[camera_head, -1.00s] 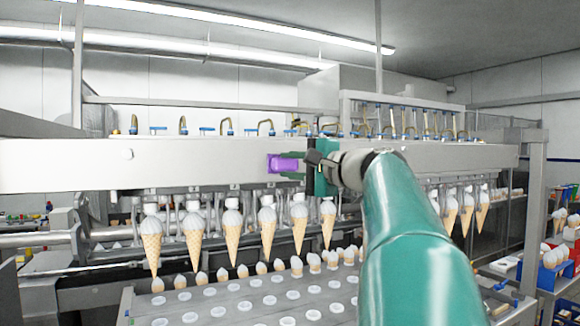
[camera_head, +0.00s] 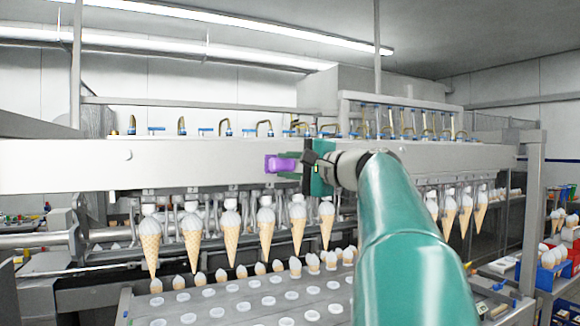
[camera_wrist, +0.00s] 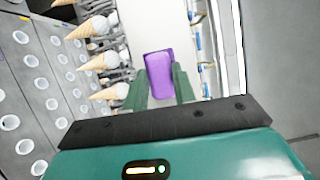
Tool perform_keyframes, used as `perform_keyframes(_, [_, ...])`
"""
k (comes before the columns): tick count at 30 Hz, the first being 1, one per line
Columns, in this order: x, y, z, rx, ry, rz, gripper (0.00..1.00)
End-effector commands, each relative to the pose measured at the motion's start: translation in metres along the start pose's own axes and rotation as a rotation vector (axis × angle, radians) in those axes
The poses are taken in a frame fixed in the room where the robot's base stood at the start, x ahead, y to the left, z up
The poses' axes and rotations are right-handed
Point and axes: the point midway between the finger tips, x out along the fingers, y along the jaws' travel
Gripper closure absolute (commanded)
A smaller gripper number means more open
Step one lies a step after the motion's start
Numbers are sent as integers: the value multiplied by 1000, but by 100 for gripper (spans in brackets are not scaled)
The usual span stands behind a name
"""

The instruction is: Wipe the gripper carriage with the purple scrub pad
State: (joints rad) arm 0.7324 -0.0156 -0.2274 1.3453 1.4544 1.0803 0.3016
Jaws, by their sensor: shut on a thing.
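The purple scrub pad (camera_head: 281,164) is held in my gripper (camera_head: 290,164), in front of the white face of the gripper carriage (camera_head: 70,166). In the wrist view the pad (camera_wrist: 159,74) sits between the two green fingers of my gripper (camera_wrist: 160,86), over the carriage's pale surface (camera_wrist: 150,30). The pad's far side is hidden, so I cannot tell whether it touches the carriage. My arm covers part of the carriage to the right of the pad.
Several ice cream cones (camera_head: 230,238) hang in a row below the carriage. A tray with round holes (camera_head: 240,300) lies beneath them. Blue fittings and brass hoses (camera_head: 225,126) line the carriage top. A blue crate (camera_head: 548,278) with cones stands at the right.

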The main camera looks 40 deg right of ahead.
Motion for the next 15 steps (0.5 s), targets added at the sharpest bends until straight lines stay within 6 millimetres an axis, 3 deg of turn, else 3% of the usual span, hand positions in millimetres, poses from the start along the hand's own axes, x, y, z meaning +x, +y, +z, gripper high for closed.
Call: perform_keyframes(15, [9, 0, -4, 0, 0, 0, 92])
